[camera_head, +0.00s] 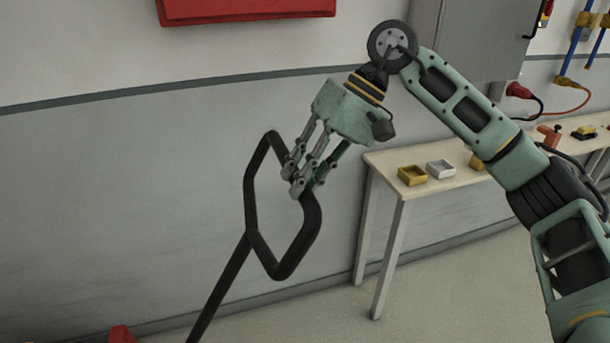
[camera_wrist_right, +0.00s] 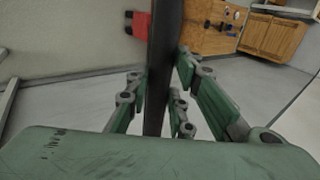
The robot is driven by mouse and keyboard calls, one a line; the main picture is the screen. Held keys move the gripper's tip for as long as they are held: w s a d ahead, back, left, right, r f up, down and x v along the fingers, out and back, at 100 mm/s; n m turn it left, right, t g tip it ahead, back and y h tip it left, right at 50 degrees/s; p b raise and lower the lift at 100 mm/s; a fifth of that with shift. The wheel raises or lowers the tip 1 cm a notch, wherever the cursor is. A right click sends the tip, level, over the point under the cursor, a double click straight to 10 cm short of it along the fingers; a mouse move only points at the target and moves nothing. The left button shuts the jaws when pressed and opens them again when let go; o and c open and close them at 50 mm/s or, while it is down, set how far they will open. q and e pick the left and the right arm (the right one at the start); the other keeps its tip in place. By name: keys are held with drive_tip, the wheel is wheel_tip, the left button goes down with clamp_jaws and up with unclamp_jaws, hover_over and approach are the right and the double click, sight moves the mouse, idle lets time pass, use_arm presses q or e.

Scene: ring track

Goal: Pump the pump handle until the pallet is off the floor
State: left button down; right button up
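The pump handle (camera_head: 250,195) is a black tube bent into a closed loop on a long shaft that runs down to the lower left. My right gripper (camera_head: 294,177) reaches down from the upper right to the loop's upper right side. Its fingers lie on both sides of the tube and appear closed on it. In the right wrist view the black handle bar (camera_wrist_right: 163,65) runs upright between the fingers. My left gripper is not in view. The pallet and the handle's lower end are out of view in the head view.
A light table (camera_head: 400,192) with small yellow (camera_head: 412,175) and white (camera_head: 441,169) bins stands at the right by the grey wall. A red box (camera_head: 245,8) and a grey cabinet (camera_head: 470,40) hang on the wall. A red part (camera_head: 122,334) shows at the bottom left.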

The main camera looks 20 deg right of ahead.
drive_tip(key=o, duration=0.5)
drive_tip(key=shift+f, duration=0.15)
drive_tip(key=shift+c, duration=0.2)
drive_tip(key=v, duration=1.2)
drive_tip(key=shift+a, duration=0.15)
